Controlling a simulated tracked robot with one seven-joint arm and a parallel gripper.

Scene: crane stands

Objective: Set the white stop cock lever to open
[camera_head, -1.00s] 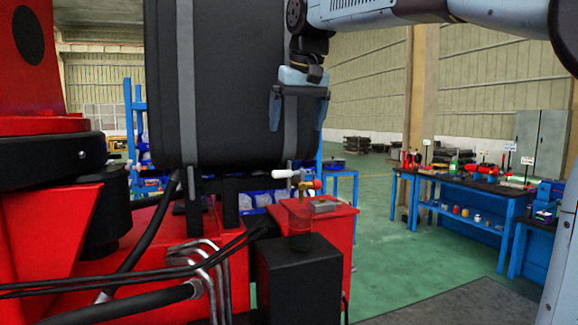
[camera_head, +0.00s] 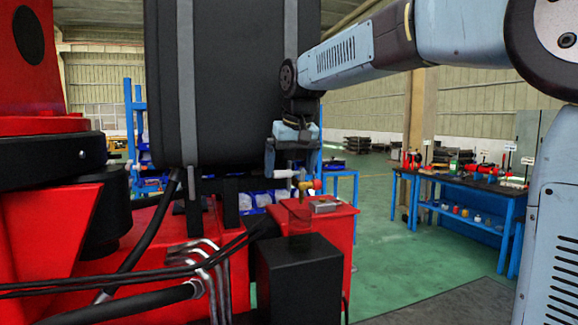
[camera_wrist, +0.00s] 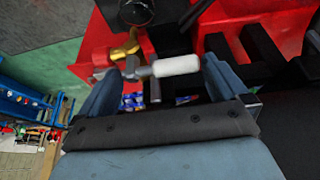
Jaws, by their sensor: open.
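The white stop cock lever (camera_wrist: 176,66) lies sideways between my gripper's two fingers in the wrist view, apart from both as far as I can see. It joins a grey stem and a brass valve body (camera_wrist: 126,47) with a red end. In the head view the lever (camera_head: 282,173) is a short white bar over the red box, partly hidden by my gripper. The brass valve (camera_head: 305,186) shows to its right. My gripper (camera_head: 293,176) points down with its fingers open at the lever's height. It also shows in the wrist view (camera_wrist: 160,75).
The red box (camera_head: 335,222) bears the valve. A large black tank (camera_head: 235,80) with grey straps stands close behind and left of my gripper. Black hoses and metal pipes (camera_head: 205,265) run in front. Blue workbenches (camera_head: 460,185) stand farther right, with clear green floor between.

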